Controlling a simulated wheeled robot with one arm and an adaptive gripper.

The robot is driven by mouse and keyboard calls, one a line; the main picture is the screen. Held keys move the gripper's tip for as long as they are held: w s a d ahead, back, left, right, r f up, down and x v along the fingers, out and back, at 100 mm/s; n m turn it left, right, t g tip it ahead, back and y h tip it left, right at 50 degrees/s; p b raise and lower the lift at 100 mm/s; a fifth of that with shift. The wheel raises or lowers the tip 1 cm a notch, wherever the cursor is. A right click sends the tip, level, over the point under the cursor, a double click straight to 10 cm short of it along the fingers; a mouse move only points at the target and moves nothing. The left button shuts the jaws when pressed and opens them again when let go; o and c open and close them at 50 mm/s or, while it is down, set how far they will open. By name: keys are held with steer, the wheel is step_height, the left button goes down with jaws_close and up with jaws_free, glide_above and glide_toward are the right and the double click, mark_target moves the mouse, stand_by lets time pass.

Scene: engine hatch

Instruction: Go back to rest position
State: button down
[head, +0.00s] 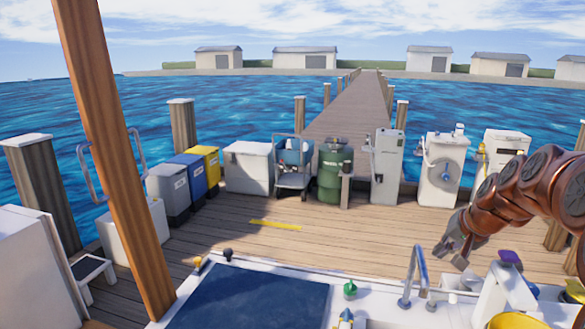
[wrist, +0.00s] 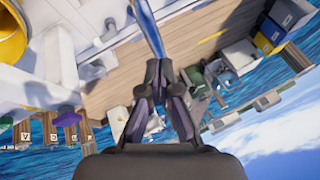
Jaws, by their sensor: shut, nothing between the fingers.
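My gripper (head: 452,255) hangs at the right of the head view, at the end of my copper-coloured arm. It is in the air above the right part of the white counter, right of the curved tap (head: 415,272). Its fingers point down and to the left. In the wrist view my gripper (wrist: 159,66) is shut, with its dark fingertips together and nothing between them. The wrist picture is tilted, with the sky at the lower right.
A white counter edge (head: 262,258) with a dark blue panel (head: 245,300) lies in front. A green knob (head: 350,288) and a yellow round thing (head: 512,321) stand on it. A wooden post (head: 118,150) rises at left.

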steer(key=s+a+f+n+g, duration=0.2)
steer(key=s+a, duration=0.5)
steer(key=a, duration=0.1)
steer(key=s+a+f+n+g, duration=0.2)
steer(key=s+a, duration=0.6)
steer(key=a, duration=0.1)
steer(key=s+a+f+n+g, duration=0.1)
steer(key=s+a+f+g, duration=0.1)
steer(key=s, duration=0.8)
steer(key=s+a+f+n+g+h, duration=0.1)
steer(key=s+f, duration=0.3)
steer(key=s, duration=0.6)
steer(key=shift+s+a+n+g, duration=0.2)
steer(key=shift+a+n+g, duration=0.15)
steer(key=shift+n+g, duration=0.25)
